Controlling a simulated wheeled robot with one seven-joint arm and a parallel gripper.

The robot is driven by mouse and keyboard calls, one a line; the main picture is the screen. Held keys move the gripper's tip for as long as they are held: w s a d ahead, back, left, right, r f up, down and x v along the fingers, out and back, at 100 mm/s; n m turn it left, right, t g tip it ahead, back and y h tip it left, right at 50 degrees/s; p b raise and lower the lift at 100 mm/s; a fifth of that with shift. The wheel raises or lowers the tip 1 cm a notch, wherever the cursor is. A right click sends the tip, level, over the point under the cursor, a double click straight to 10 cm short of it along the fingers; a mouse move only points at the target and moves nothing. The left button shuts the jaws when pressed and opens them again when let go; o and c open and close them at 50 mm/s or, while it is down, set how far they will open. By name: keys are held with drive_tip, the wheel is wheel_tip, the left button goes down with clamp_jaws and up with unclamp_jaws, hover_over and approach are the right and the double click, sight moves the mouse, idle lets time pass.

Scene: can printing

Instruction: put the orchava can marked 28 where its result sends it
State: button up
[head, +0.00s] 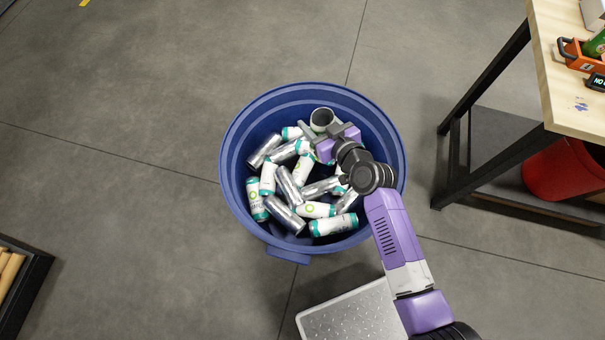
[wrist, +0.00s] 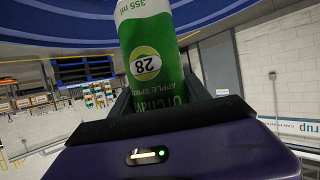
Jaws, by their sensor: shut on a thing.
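The orchava can (wrist: 150,60) is green with a white band and carries the number 28 in an oval in the wrist view. My gripper (wrist: 155,95) is shut on it. In the head view my gripper (head: 322,133) is over the blue bin (head: 240,130), inside its outline. The held can's round grey end with a dark middle (head: 321,117) faces up between the fingers; its green side is hidden there. Several silver, white and teal cans (head: 290,187) lie jumbled in the bin. I cannot tell how far the held can is above them.
A wooden-topped table (head: 565,95) stands at the right, with an orange device (head: 575,55), a partly visible green can (head: 597,43) and a small black display (head: 597,82). A red bin (head: 565,172) is under it. A dark-edged crate (head: 30,285) is at lower left. Floor left is clear.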

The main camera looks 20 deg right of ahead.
drive_tip(key=shift+f, duration=0.35)
wheel_tip(320, 180, down, 6)
drive_tip(key=b, duration=0.4)
drive_tip(key=shift+r+b, duration=0.15)
drive_tip(key=shift+b, duration=0.15)
drive_tip(key=o, duration=1.4)
drive_tip(key=shift+c, duration=0.2)
